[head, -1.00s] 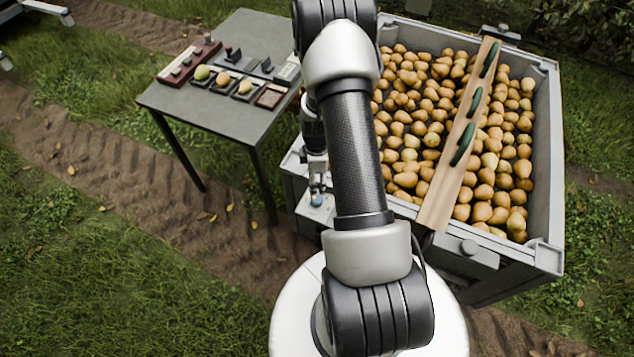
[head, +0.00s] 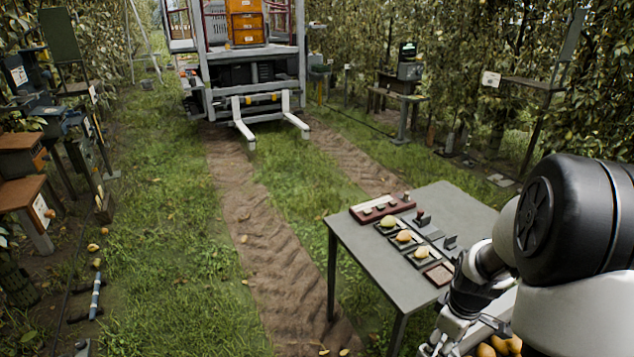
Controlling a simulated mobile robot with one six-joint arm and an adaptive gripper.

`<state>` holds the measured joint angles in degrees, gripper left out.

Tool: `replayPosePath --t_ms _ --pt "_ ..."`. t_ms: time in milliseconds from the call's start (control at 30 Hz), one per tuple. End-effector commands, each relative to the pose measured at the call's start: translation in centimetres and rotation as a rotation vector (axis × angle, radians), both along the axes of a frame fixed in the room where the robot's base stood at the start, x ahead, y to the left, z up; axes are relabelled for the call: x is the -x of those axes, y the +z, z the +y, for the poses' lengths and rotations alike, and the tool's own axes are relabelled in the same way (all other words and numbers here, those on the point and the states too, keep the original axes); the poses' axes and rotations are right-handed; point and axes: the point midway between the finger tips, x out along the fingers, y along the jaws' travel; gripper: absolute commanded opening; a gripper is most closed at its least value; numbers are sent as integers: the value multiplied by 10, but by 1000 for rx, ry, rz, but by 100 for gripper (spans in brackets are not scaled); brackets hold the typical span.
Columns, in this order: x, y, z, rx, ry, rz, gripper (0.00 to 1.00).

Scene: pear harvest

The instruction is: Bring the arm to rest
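My arm comes in from the right edge of the head view, in front of the grey table (head: 350,255). My gripper (head: 438,347) hangs at the bottom edge of the picture, just right of and nearer than the table's front corner. Its fingertips are partly cut off by the frame, so whether it is open or shut cannot be made out. Some pears (head: 500,346) show beside it at the bottom, partly behind my arm. Most of the crate that holds them is out of view.
On the table are a dark red tray (head: 362,216), several pears in small black trays (head: 412,245) and dark small blocks. A platform vehicle (head: 255,75) with orange crates (head: 246,22) stands in the lane behind. Stands with boxes line the left.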

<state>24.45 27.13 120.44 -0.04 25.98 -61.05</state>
Motion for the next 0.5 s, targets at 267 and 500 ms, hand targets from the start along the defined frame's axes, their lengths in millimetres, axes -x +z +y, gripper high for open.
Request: replayPosePath --t_ms 267,500 --pt "32 127 77 -20 -209 -125 55" --pt "94 194 134 -84 -394 -224 55"
